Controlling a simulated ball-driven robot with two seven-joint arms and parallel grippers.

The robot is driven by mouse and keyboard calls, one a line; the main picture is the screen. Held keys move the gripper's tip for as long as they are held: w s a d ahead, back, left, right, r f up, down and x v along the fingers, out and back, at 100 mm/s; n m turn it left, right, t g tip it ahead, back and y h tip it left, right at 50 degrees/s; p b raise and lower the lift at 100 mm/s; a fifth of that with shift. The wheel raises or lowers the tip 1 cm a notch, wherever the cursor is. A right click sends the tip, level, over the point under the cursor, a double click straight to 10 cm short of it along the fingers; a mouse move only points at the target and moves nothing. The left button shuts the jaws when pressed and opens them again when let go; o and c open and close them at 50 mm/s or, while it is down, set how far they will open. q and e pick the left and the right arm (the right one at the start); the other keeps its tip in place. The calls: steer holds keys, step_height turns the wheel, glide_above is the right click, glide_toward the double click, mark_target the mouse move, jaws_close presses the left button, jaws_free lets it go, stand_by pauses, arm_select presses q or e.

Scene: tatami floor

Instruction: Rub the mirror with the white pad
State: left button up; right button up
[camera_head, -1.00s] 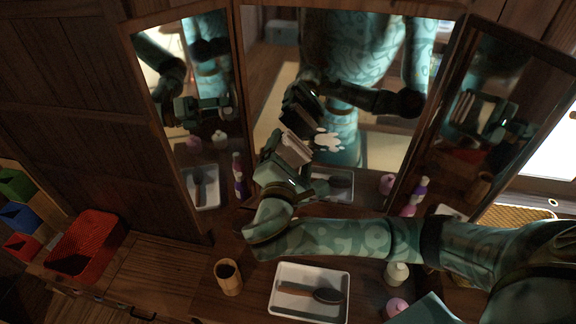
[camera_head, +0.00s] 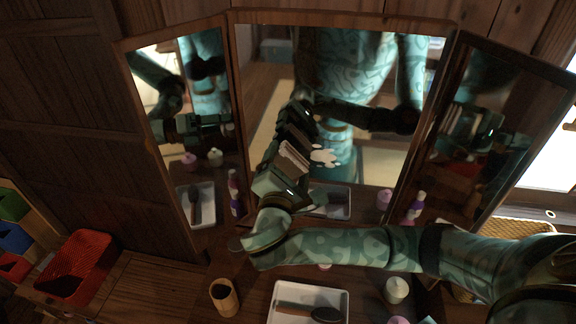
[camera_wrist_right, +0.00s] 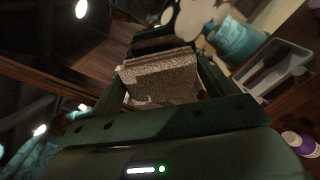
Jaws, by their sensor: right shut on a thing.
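The three-panel mirror stands at the back, with its wide middle panel (camera_head: 270,62) facing me. A pale, splotchy smudge (camera_head: 325,157) is on the lower middle panel; it also shows at the top of the right wrist view (camera_wrist_right: 196,16). My right gripper (camera_head: 290,162) is in front of that panel, just left of the smudge. It is shut on the white pad (camera_wrist_right: 160,78), which looks grey-beige and speckled in the right wrist view. The pad is very close to its reflection; I cannot tell whether it touches the glass. My left gripper is not directly in view.
A white tray (camera_head: 338,291) with a dark brush (camera_head: 310,310) lies below my right arm. A wooden cup (camera_head: 224,297) is left of it, a pale bottle (camera_head: 397,290) right. A red basket (camera_head: 78,265) is at far left. Side mirror panels flank the middle.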

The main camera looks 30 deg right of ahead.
steer(key=shift+x, duration=0.8)
